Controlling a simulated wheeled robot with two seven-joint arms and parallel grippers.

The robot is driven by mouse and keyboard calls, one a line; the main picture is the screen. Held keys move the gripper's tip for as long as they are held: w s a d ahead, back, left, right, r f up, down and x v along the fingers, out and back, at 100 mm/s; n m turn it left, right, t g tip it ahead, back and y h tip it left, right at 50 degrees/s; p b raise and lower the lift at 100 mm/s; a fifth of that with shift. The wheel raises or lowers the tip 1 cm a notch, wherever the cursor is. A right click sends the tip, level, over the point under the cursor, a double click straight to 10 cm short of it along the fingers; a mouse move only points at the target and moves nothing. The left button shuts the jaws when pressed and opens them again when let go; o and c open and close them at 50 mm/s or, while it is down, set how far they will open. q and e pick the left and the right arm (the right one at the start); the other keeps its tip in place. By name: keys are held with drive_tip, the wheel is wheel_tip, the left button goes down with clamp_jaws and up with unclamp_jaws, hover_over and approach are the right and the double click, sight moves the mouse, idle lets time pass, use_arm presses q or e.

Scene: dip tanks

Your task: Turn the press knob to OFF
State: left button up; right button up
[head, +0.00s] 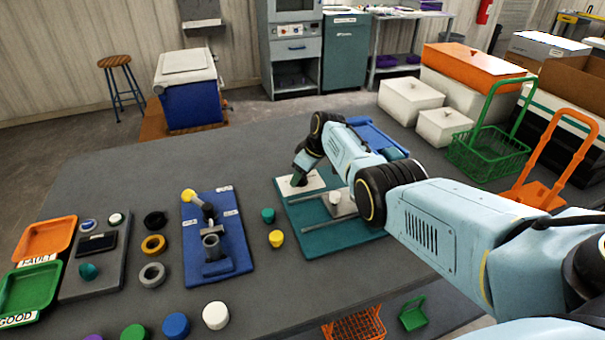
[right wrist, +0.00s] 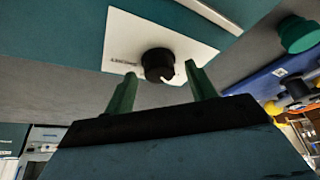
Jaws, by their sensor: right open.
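A round black knob (right wrist: 158,65) with a white pointer mark sits on a white plate (right wrist: 120,40), which has small lettering too small to read. The plate also shows on the teal board (head: 340,238) in the head view. My right gripper (head: 299,179) is over this plate and largely hides the knob there. In the right wrist view its two green fingers (right wrist: 161,72) are open, with the knob between their tips in the picture. I cannot tell whether the tips reach around it. My left gripper is not in view.
A blue board (head: 232,258) with a yellow-ended lever fixture stands left of the teal board. Green and yellow caps (head: 276,238) lie between them. Orange and green trays (head: 45,238) are at far left. White boxes (head: 410,97) and a green basket (head: 490,155) stand at right.

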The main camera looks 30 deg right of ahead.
wheel_tip(320, 180, up, 10)
drive_tip(key=p, duration=0.2)
drive_tip(key=shift+f, duration=0.15)
idle(0.4)
